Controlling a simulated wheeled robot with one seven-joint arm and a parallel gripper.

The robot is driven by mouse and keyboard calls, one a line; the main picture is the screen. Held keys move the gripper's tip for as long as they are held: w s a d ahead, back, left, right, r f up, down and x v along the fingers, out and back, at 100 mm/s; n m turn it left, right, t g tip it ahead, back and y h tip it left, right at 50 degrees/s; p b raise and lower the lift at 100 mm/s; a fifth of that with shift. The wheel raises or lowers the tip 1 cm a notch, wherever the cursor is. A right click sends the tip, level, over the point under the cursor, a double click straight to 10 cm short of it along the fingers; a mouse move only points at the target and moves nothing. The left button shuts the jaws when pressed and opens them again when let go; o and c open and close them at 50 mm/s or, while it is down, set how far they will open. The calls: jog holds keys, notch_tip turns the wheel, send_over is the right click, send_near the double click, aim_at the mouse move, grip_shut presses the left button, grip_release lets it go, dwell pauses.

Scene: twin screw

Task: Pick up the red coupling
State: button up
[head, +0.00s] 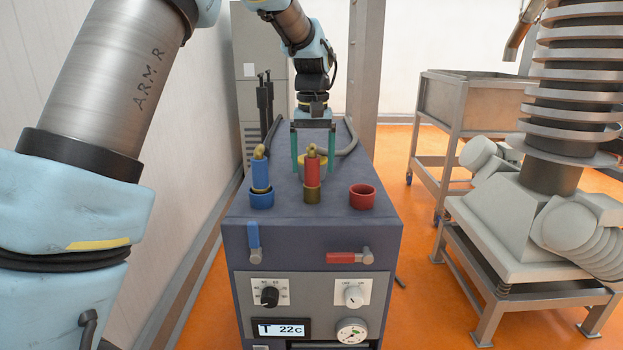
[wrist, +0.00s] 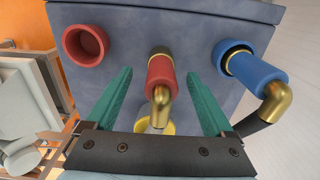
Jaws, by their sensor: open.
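The red coupling (head: 312,174), with a brass elbow on top, stands upright on a brass fitting (head: 312,196) in the middle of the machine's top. My gripper (head: 313,172) points down at it from behind, with its two teal fingers apart. In the wrist view the red coupling (wrist: 161,72) lies between the open fingers (wrist: 160,76), with a gap on both sides, and neither finger touches it. An empty red socket (head: 362,197) is to the right in the head view; it also shows in the wrist view (wrist: 86,47).
A blue coupling (head: 260,173) with a brass elbow stands in a blue socket (head: 261,201) to the left. A yellow ring (wrist: 155,127) sits behind the red coupling. Blue (head: 254,241) and red (head: 347,257) handles are on the front panel. A metal post stands behind the machine.

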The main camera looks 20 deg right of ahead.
aim_at(312, 180)
jog(key=shift+w+f+p, duration=0.2)
jog(key=shift+f+p, duration=1)
jog(key=shift+f, duration=1.4)
grip_shut()
